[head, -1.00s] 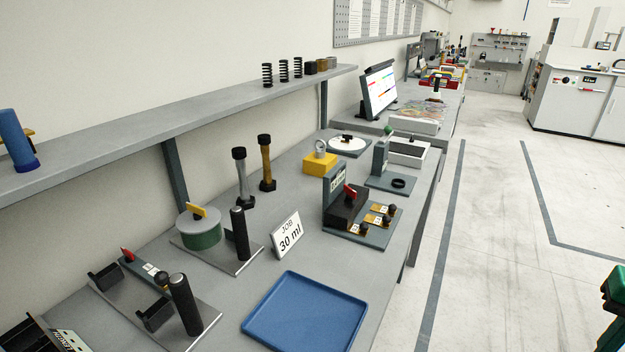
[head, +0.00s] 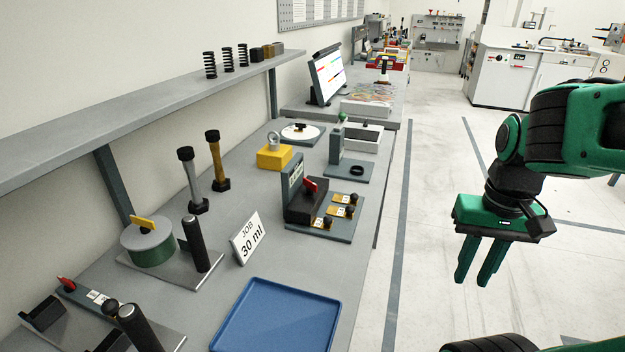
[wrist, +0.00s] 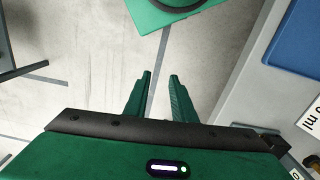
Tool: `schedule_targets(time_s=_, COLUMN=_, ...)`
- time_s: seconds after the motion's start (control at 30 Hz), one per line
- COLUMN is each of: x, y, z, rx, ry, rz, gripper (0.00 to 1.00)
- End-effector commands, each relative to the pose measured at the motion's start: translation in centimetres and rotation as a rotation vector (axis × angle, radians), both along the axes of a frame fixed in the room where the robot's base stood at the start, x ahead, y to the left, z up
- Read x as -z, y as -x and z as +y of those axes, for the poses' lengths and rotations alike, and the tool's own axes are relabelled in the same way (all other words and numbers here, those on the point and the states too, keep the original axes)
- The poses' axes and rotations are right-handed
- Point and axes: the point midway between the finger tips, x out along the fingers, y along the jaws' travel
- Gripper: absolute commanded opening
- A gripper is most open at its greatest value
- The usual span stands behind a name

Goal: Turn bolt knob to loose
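I cannot tell which knob is the bolt knob, and no "loose" marking is readable. A dark fixture (head: 346,229) on the bench holds a black block with a red lever (head: 311,185) and several small black knobs, such as one beside a yellow tag (head: 328,222). Another fixture at lower left has a red pointer (head: 66,283) and a black knob (head: 111,307). My gripper (head: 474,283) hangs over the floor, right of the bench and well apart from both fixtures. In the wrist view my gripper (wrist: 160,74) has its fingers apart with nothing between them.
A blue tray (head: 278,318) lies at the bench front. A "JOB 30 ml" sign (head: 248,238), a green cylinder with a yellow handle (head: 147,245), and grey (head: 192,182) and gold (head: 216,160) bolt-shaped pieces stand nearby. A shelf (head: 100,125) overhangs the bench's back.

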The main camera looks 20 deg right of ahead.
Motion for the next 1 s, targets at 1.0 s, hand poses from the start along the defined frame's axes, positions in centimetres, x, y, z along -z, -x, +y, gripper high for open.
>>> schedule_targets(time_s=1.0, x=-8.0, y=-35.8, z=16.8, rx=-0.951, ry=0.025, rz=-0.418, gripper=0.23)
